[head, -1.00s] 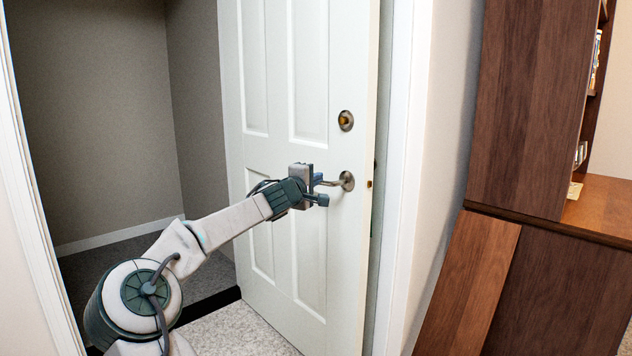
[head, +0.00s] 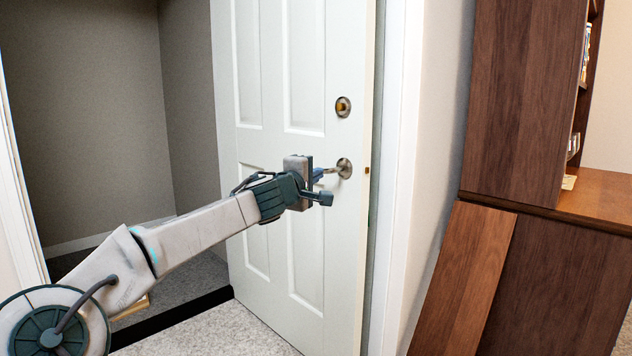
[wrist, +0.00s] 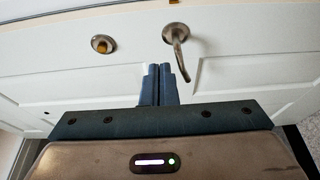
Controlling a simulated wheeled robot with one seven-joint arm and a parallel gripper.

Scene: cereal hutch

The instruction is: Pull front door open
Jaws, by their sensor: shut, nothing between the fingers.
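The white panelled front door (head: 297,230) stands ajar, with open space at its left showing a grey-walled area beyond. Its lever handle (head: 340,169) is on the right part of the door, below a round deadbolt (head: 343,107). My gripper (head: 324,186) is at the handle in the head view. In the wrist view the gripper's blue fingers (wrist: 159,86) are closed together with nothing between them. The handle (wrist: 178,45) hangs just beyond and to the right of the fingertips there, and the deadbolt (wrist: 102,44) is to the left.
A dark wooden hutch (head: 520,110) stands at the right, with a wooden panel (head: 465,280) leaning at its lower left. The white door frame (head: 400,180) is right of the door. Carpet (head: 215,330) is clear in front, with a dark threshold strip (head: 180,318) at the opening.

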